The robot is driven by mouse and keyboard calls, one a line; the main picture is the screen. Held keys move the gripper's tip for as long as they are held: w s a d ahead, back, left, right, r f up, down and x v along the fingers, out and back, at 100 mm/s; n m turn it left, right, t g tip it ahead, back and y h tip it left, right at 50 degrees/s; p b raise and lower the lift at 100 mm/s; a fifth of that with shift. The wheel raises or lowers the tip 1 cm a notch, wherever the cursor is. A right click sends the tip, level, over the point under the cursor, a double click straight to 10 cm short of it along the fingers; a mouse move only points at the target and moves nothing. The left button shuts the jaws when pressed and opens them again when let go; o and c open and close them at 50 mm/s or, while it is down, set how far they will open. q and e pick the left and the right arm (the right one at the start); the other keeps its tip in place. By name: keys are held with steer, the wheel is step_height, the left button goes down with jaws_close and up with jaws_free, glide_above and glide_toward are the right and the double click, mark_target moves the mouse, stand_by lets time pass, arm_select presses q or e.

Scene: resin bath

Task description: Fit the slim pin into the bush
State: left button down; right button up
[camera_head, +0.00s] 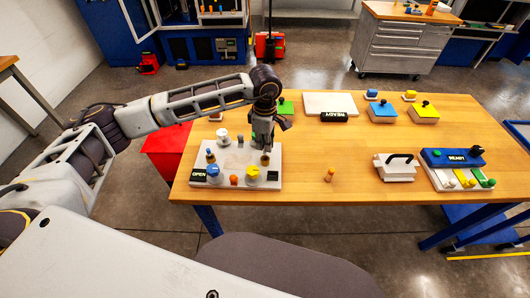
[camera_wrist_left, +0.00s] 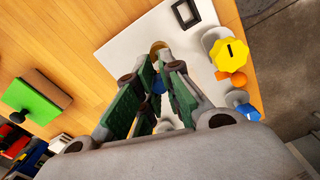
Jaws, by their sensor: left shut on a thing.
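My left gripper (camera_head: 264,147) points down over the right part of a pale fixture board (camera_head: 225,183) on the table. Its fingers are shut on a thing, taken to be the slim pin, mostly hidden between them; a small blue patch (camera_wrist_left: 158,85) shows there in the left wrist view. A brass-coloured round part (camera_head: 265,160), perhaps the bush, is right below the fingertips; its rim shows beyond the fingers (camera_wrist_left: 158,47). Whether pin and bush touch cannot be told. A copper-coloured peg (camera_head: 329,174) stands alone on the table. My right gripper is out of view.
The board also bears a blue knob (camera_head: 214,171), a yellow knob (camera_head: 253,172), an orange button (camera_head: 234,180) and a white knob (camera_head: 223,136). A green block (camera_head: 286,108) lies behind. A white handled block (camera_head: 395,168) stands right. The table's middle is mostly clear.

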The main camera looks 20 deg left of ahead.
mark_target(265, 154)
arm_select(q)
steer(key=shift+f, duration=1.2)
steer(key=shift+f+p, duration=0.35)
steer(key=shift+f, duration=1)
arm_select(e)
steer(key=shift+s+a+r, duration=0.1)
steer(key=shift+a+r, duration=0.15)
steer(key=shift+r, duration=0.2)
arm_select(q)
steer(key=shift+f, duration=0.15)
steer(key=c, duration=1.6)
jaws_free()
steer(key=shift+o, duration=0.2)
arm_select(e)
steer(key=shift+a+f, duration=0.15)
steer(key=shift+a, duration=0.25)
